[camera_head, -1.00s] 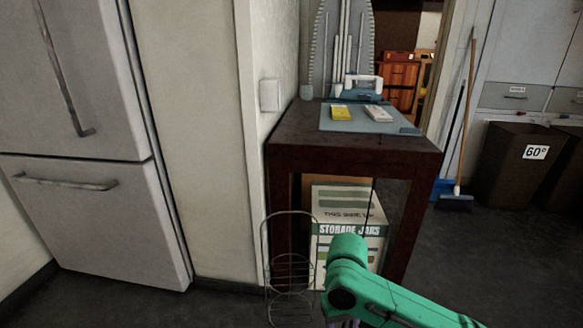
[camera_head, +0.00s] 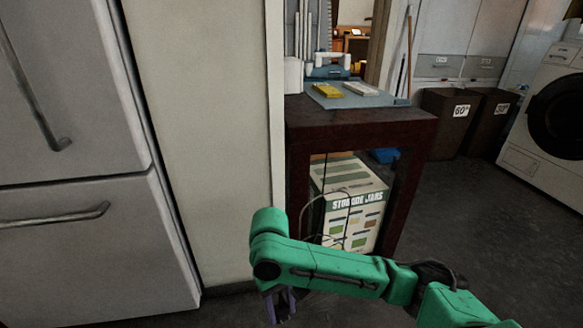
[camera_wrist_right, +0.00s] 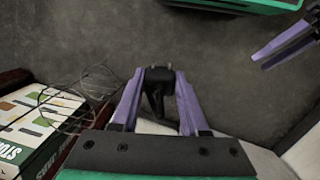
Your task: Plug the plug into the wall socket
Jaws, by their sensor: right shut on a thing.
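My right gripper (camera_head: 281,304) hangs low in front of the beige wall, its fingers partly cut off by the lower edge of the head view. In the right wrist view its purple fingers (camera_wrist_right: 156,88) are shut on a black plug (camera_wrist_right: 158,82), whose prongs point away from the gripper. A white box (camera_head: 293,75) sits at the wall edge above the dark table; I cannot tell whether it is the wall socket. Purple fingers, apparently of my left gripper (camera_wrist_right: 284,42), show at the upper right of the wrist view; their opening is unclear.
A dark wooden table (camera_head: 360,125) stands right of the wall, with a storage jars box (camera_head: 350,215) beneath. A fridge (camera_head: 90,230) stands left. Dark bins (camera_head: 450,122) and a washing machine (camera_head: 550,120) are right. The floor between is clear.

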